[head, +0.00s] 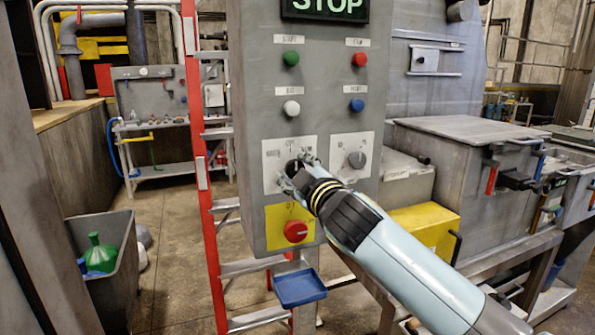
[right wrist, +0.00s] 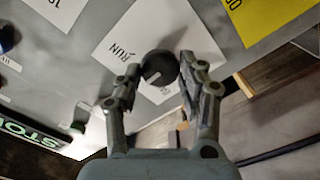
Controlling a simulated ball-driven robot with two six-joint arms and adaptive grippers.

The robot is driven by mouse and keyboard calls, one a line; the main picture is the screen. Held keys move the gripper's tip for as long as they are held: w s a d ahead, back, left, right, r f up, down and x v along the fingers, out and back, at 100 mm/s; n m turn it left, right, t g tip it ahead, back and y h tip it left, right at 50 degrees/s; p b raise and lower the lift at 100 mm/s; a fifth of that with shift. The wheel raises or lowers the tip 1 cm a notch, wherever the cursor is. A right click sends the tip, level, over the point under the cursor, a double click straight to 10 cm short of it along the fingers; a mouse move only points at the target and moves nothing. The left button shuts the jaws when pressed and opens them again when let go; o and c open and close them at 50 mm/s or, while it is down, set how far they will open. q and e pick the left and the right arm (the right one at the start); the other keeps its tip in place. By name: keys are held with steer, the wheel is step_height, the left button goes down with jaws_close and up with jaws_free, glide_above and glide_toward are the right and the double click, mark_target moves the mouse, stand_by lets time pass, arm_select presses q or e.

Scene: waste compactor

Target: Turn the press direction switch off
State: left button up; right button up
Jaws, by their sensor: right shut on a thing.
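The press direction switch is a round dark knob (head: 293,167) on the left white plate (head: 272,184) of the grey control panel (head: 325,110). My right gripper (head: 298,172) has its fingers on either side of this knob and is shut on it. In the right wrist view the knob (right wrist: 160,66) sits between the fingertips of my right gripper (right wrist: 162,76). A light mark on it points to the lower left of that picture. The plate there reads "RUN"; other lettering is partly hidden by the knob and fingers. My left gripper is not in view.
A second knob (head: 357,159) is just right of the held one. A red stop button (head: 296,231) on yellow is below. Green, red, white and blue buttons are above, under a lit STOP sign (head: 325,7). A red ladder (head: 203,180) stands left of the panel.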

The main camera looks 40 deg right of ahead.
steer(key=o, duration=1.1)
steer(key=v, duration=1.2)
steer(key=shift+f, duration=0.1)
